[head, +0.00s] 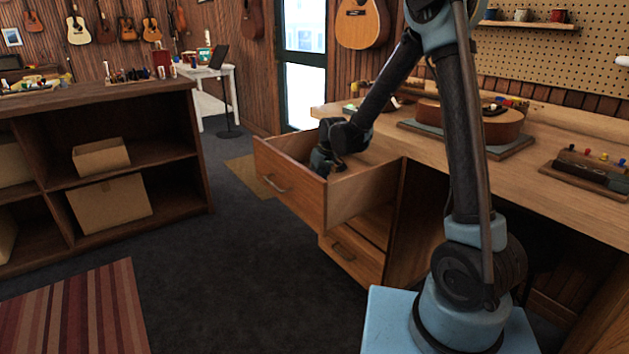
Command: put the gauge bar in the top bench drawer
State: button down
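The top bench drawer (287,190) is pulled out from the left end of the wooden workbench (560,170). My gripper (326,166) reaches down inside the drawer's open top, between its front panel and the bench. The drawer walls and my dark wrist hide much of the fingers, so I cannot tell whether they are open or shut. I cannot make out the gauge bar. If it is in the drawer or at the fingers, it is hidden or too small to tell.
A shut lower drawer (350,258) sits below. A ukulele body (475,122) lies on a mat on the bench, and a tool block (590,170) stands to its right. A shelf unit (110,165) with boxes stands left.

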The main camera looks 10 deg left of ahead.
jog(key=shift+s+r, duration=0.1)
jog(key=shift+s, duration=0.05)
dwell(0.5)
jog(key=c, duration=1.1)
grip_release()
jog(key=shift+o, duration=1.3)
jog(key=shift+r, duration=3.55)
